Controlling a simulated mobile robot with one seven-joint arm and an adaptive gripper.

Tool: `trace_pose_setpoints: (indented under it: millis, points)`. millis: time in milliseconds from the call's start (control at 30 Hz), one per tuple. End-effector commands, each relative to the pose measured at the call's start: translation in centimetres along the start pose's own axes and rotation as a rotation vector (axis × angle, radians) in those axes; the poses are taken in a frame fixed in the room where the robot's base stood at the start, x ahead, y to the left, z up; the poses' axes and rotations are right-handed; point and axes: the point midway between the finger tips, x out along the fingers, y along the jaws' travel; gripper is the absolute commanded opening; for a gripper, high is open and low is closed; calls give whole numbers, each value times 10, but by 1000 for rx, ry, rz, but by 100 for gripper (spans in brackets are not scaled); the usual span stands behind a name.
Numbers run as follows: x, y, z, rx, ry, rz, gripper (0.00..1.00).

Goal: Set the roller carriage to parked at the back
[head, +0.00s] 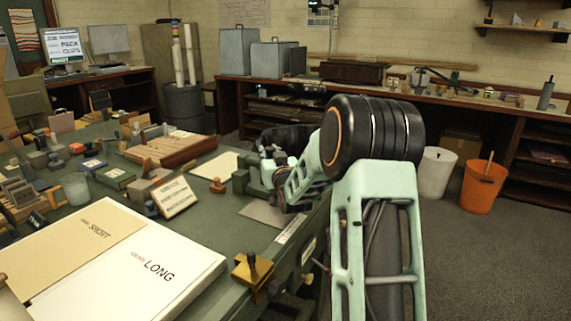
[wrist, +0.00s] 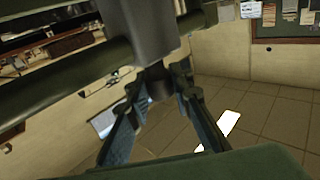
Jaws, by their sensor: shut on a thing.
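My gripper (wrist: 158,86) is shut on the dark lower end of a grey post (wrist: 152,35) in the wrist view. The post seems to be part of the roller carriage, joined to long dark green bars (wrist: 60,68) that cross the upper left. In the head view my gripper (head: 268,173) is at the right edge of the green bench, beside small green blocks (head: 241,181). My arm hides much of the carriage there, so I cannot tell how far along the bench it stands.
The green bench (head: 215,240) holds LONG and SHORT sheets (head: 140,262), a framed card (head: 172,195), a wooden rack (head: 170,150) and many small blocks. A brass clamp (head: 252,270) is on its near right edge. An orange bucket (head: 484,185) and white bin (head: 437,172) stand on the floor.

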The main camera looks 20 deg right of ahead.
Motion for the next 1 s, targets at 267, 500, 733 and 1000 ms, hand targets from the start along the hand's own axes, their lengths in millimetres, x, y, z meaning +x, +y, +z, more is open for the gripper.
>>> trace_pose_setpoints:
  millis: [267, 500, 733, 1000]
  points:
    - [34, -35, 0, 1, 4, -2, 0]
    - [36, -38, -3, 1, 4, -3, 0]
    - [36, -39, -3, 1, 5, -4, 32]
    - [36, -37, -2, 1, 2, -2, 39]
